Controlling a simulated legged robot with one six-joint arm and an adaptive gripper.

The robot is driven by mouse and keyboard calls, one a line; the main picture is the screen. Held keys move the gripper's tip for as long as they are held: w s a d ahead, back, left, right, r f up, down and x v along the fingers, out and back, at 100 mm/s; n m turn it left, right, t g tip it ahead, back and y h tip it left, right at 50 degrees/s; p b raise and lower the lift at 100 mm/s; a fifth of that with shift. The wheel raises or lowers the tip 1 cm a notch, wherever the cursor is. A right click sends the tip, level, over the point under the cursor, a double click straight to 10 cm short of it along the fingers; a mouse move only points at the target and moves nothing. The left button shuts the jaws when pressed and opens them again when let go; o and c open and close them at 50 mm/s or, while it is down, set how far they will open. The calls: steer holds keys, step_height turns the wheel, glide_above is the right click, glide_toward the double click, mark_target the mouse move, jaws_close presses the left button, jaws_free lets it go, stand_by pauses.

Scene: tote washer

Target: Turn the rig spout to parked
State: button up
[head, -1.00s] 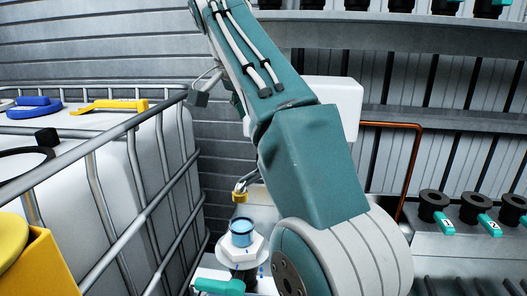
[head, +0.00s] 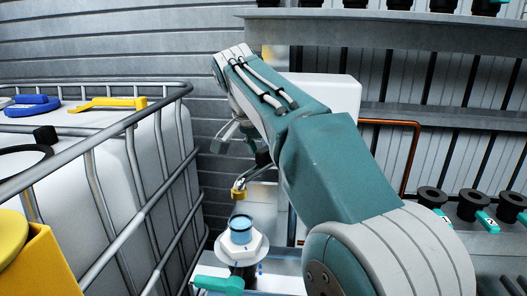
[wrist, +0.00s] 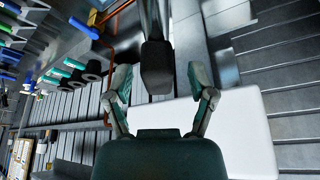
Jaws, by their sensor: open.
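The rig spout looks like the thin bent metal pipe (head: 240,184) with a yellow collar (head: 238,195) at its end, in the head view. The collar is just above a blue-ringed clear cup (head: 240,226) on a white hexagonal fitting. My gripper (head: 240,151) is below the end of my forearm, partly hidden behind it, and close above the pipe. In the wrist view my gripper (wrist: 159,88) is open. A dark block on a grey bar (wrist: 157,66) appears between its fingers, apart from both. I cannot tell whether it belongs to the spout.
A caged white tank (head: 120,165) stands at the left, with a yellow wrench (head: 108,103) on top. A teal valve handle (head: 218,284) is below the fitting. A white box (head: 335,92) and copper pipe (head: 413,155) are behind my arm. Black-capped valves (head: 473,205) line the right.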

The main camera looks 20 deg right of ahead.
steer(key=shift+f, duration=0.1)
jaws_close()
steer(key=shift+d, duration=0.1)
